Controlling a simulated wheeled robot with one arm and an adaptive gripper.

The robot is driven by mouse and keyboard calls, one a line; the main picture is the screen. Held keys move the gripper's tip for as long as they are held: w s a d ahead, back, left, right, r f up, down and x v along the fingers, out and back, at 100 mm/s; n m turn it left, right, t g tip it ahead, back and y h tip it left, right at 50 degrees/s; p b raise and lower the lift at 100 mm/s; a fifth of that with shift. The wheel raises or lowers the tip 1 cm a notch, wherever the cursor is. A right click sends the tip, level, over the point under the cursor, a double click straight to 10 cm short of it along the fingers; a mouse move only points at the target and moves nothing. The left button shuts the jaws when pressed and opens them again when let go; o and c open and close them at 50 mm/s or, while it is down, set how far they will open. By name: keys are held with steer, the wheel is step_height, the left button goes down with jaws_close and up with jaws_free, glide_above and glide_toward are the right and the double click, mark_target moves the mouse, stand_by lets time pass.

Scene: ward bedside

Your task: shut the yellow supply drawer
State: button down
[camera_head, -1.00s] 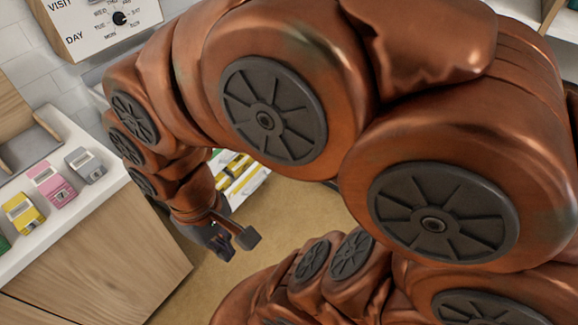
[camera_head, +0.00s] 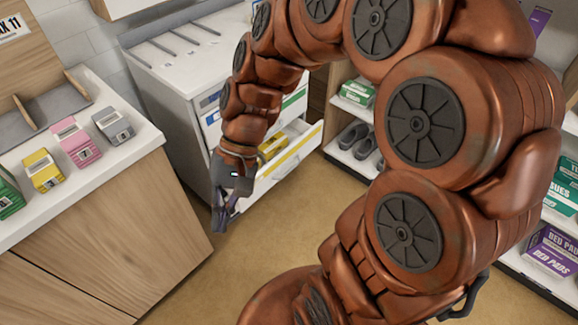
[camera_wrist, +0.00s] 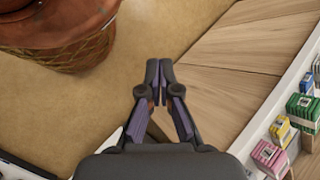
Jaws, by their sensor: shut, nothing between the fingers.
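The yellow supply drawer (camera_head: 297,151) is low in the white cabinet (camera_head: 178,88), with a yellow strip along its white front. It stands out from the cabinet, open, with some contents visible inside; my arm hides its left part. My gripper (camera_head: 221,222) is shut and empty. In the head view it hangs in front of the cabinet, to the left of and nearer than the drawer front, apart from it. In the wrist view my gripper (camera_wrist: 160,66) points over the tan floor and the wooden counter front, with its fingertips together. The drawer cannot be made out clearly there.
A wooden counter (camera_head: 105,225) with a white top stands at left, carrying several coloured boxes, including a yellow one (camera_head: 42,171) and a pink one (camera_head: 75,144). Shelves with shoes (camera_head: 355,138) and bed pad boxes (camera_head: 553,252) stand at right. The floor (camera_head: 255,262) before the drawer is clear.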

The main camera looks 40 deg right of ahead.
steer(key=w+d+f+m+t+y+b, duration=0.1)
steer(key=w+f+m+t+y+b, duration=0.15)
steer(key=w+f+b, duration=0.4)
steer(key=w+d+f+m+t+y+b, duration=0.1)
steer(key=w+f+m+y+b, duration=0.25)
steer(key=w, duration=0.55)
steer(key=w+d+f+m+t+y+b, duration=0.2)
steer(key=w+d+f+m+t+b, duration=0.55)
steer(key=w+d+f, duration=0.4)
steer(key=d+f+m+t+h+b, duration=0.5)
steer(key=d+f+m, duration=0.3)
steer(key=d+f, duration=0.7)
steer(key=d+f+m+t+h+b, duration=0.55)
steer(key=d+f+m, duration=0.25)
steer(key=d+f, duration=0.75)
steer(key=b, duration=0.4)
glide_toward(284, 155)
steer(key=shift+g, duration=0.45)
steer(key=x, duration=0.5)
steer(key=shift+r, duration=0.35)
steer(key=shift+x, duration=1.05)
steer(key=shift+r, duration=0.1)
